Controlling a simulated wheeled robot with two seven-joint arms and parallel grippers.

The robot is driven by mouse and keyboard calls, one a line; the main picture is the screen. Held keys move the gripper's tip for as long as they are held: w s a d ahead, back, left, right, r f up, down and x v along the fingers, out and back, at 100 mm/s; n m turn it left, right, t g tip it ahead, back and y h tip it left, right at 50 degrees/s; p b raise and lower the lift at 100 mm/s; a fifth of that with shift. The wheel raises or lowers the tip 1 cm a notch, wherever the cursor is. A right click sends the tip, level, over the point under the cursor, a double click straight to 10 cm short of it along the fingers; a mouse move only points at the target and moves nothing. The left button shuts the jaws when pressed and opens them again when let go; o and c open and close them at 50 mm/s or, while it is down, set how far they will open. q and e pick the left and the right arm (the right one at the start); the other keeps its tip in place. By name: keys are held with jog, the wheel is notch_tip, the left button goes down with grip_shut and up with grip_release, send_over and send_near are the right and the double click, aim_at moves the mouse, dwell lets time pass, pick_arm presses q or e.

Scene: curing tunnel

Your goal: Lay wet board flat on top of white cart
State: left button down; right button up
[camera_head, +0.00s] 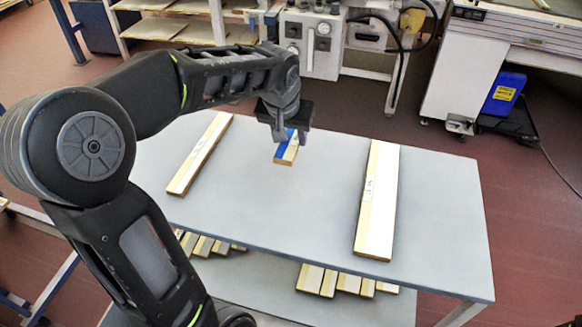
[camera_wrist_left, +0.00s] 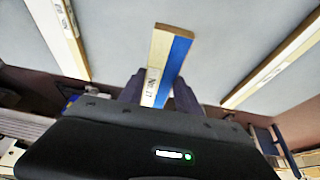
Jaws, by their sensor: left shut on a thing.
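My left gripper (camera_head: 287,130) is shut on a short board (camera_head: 286,155) with a blue face and a pale wood edge. In the left wrist view the board (camera_wrist_left: 175,55) sticks out between the two fingers, with a label near the grip. Part of the board is hidden by the gripper. My right gripper is not in view.
Two white-faced boards lie on the cart top, one at left (camera_head: 200,155) and one at right (camera_head: 377,200). Several boards (camera_head: 345,282) lie on the lower shelf. A machine (camera_head: 317,45) and a blue bin (camera_head: 503,95) stand behind.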

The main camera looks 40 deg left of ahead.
pick_arm(q)
jog(key=shift+s+a+r, duration=0.1)
jog(key=shift+s+a, duration=0.05)
jog(key=shift+a, duration=0.1)
jog(key=shift+s+f+b, duration=0.15)
jog(key=shift+f+b, duration=0.15)
jog(key=shift+b, duration=0.6)
jog(key=shift+s+d+r, duration=0.15)
jog(key=shift+r, duration=0.1)
jog(key=shift+f, duration=0.1)
notch_tip(320, 180, down, 6)
jog(key=shift+f, duration=0.1)
